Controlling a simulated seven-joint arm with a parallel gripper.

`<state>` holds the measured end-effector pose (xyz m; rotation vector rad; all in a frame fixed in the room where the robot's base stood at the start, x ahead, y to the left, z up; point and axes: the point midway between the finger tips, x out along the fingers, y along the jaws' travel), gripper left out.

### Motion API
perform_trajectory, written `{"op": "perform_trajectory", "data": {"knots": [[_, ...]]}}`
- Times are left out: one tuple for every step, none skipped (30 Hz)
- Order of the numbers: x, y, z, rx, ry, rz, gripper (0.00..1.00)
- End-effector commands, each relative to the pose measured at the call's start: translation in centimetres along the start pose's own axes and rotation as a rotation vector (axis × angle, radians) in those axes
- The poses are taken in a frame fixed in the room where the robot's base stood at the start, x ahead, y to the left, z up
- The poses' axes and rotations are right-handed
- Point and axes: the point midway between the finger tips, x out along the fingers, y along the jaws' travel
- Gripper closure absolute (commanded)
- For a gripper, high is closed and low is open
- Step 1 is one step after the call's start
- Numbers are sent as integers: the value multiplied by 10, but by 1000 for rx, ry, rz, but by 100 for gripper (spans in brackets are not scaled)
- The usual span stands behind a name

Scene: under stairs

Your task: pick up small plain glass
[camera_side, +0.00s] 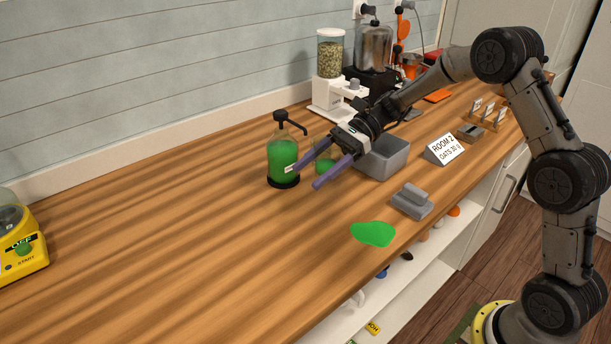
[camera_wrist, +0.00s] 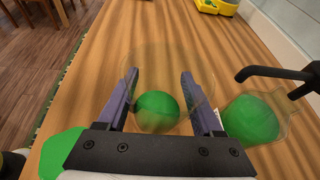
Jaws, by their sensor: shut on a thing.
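The small plain glass is clear and see-through, with green in its bottom; in the wrist view the glass (camera_wrist: 160,55) stands between my two purple fingers. In the side view the glass (camera_side: 325,163) is partly hidden by my fingers. My gripper (camera_side: 304,176) is shut on the glass, with one finger on each side; it also shows in the wrist view (camera_wrist: 160,73). I cannot tell whether the glass still touches the counter.
A green pump bottle (camera_side: 283,160) stands close beside the fingers. A grey tub (camera_side: 385,157), a sign (camera_side: 445,149), a grey block-shaped item (camera_side: 412,201) and a flat green patch (camera_side: 373,234) lie to the right. The wooden counter (camera_side: 170,220) is clear towards a yellow device (camera_side: 22,247).

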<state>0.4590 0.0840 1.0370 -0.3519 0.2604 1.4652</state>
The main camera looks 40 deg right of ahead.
Motion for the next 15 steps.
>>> {"op": "perform_trajectory", "data": {"knots": [[-3,6,3,-1,-1,-1,100],[-5,9,5,-2,0,-1,100],[-7,14,6,-1,0,-1,100],[-8,17,8,-2,0,-1,100],[-10,20,9,-2,0,-1,100],[-12,24,10,-1,0,-1,100],[-13,27,12,-2,0,-2,100],[-15,30,13,-1,0,-1,100],[-16,34,14,-1,0,-1,100],[-18,37,16,-1,0,-2,100],[-19,40,17,-1,0,-2,100],[-20,44,18,-1,0,-2,100],[-22,46,19,-1,0,-2,100],[-23,49,20,-1,0,-2,100],[-24,52,22,-2,0,-2,100]]}}
